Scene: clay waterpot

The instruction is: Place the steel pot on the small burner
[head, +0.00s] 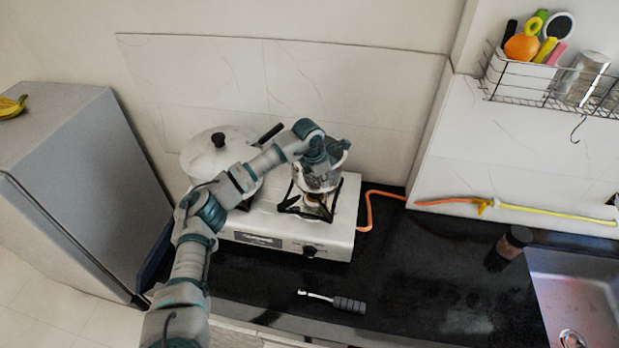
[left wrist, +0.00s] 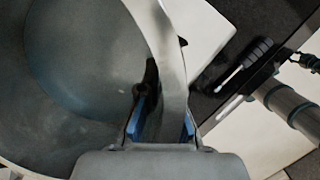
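The steel pot (head: 318,178) is over the right-hand burner (head: 312,206) of the white stove in the head view. It appears raised, as the burner and its black supports show beneath it. My left gripper (head: 328,150) is at the pot's upper rim. In the left wrist view, the pot's open, empty inside (left wrist: 75,85) fills the left side. Its wall passes between the blue pads of my left gripper (left wrist: 164,122), which looks closed around it. The pads' contact is partly hidden. My right gripper is not in view.
A large lidded pot (head: 212,150) with a black handle stands on the left of the white stove (head: 340,225). An orange hose (head: 370,208) runs from the stove. A dark-handled tool (head: 345,303) lies on the black counter. A dark jar (head: 510,243) stands near the sink (head: 575,300).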

